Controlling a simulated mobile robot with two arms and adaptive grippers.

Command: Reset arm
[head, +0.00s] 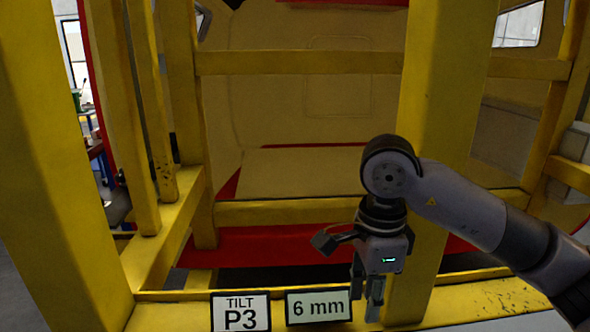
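My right arm comes in from the right edge, and my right gripper (367,303) hangs pointing down in front of the yellow frame's lower beam. Its fingers are seen nearly edge-on and sit near each other; I cannot tell whether they are apart or shut. I see no object between them. A dark bracket juts out from the wrist to the left. My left gripper is not in view.
Thick yellow posts (440,90) and beams (290,213) stand close around the arm. Behind them is a large yellow and red nosecone shell (330,85). Signs reading "TILT P3" (240,312) and "6 mm" (318,306) sit at the lower beam, left of the gripper.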

